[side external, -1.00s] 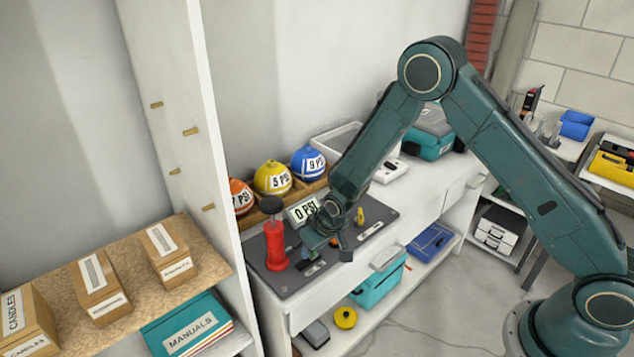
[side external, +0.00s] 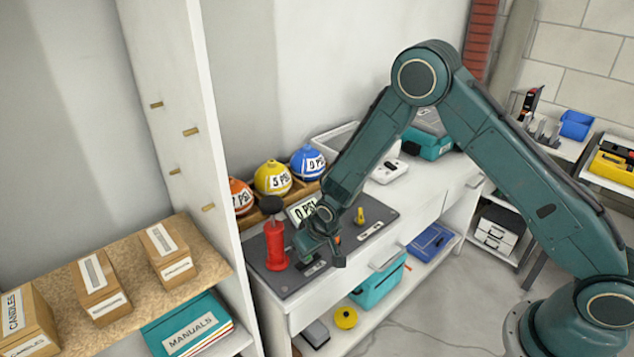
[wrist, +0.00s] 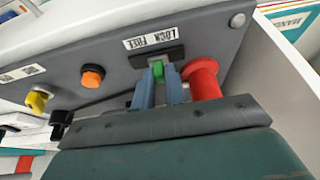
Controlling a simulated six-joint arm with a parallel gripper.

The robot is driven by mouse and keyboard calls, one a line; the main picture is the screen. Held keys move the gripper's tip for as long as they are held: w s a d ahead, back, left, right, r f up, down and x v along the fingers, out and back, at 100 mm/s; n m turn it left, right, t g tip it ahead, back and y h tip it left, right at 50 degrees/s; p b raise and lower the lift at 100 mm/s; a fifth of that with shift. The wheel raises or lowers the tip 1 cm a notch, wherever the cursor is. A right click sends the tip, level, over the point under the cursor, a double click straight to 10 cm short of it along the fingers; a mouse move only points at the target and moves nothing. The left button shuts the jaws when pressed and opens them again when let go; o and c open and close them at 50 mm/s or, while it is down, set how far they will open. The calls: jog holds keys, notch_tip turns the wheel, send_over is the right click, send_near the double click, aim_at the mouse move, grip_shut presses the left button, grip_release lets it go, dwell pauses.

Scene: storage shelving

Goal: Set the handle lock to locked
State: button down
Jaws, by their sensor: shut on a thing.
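The handle lock is a small green slider (wrist: 158,71) in a dark slot plate (wrist: 175,54) on the grey panel (wrist: 112,55). A white label (wrist: 152,37) reading LOCK and FREE sits beside the slot. My gripper (wrist: 158,88) has its two blue-grey fingers shut on the green slider. In the side view my gripper (side external: 314,258) is low over the panel, just right of the red pump (side external: 276,246), and hides most of the slider. The red pump also shows right of the fingers in the wrist view (wrist: 203,82). I cannot tell which setting the slider is at.
An orange button (wrist: 93,77) and a yellow knob (wrist: 38,99) are on the panel. Orange, yellow (side external: 272,178) and blue balls stand behind. A tall white shelf side (side external: 208,150) bounds the left.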

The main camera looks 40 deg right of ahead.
jog(key=shift+a, duration=0.95)
jog(key=c, duration=1.4)
grip_release()
jog(key=shift+c, duration=0.2)
jog(key=shift+r, duration=0.15)
jog(key=shift+s+r, duration=0.1)
jog(key=shift+r, duration=0.05)
jog(key=v, duration=1.3)
jog(key=shift+s+r, duration=0.15)
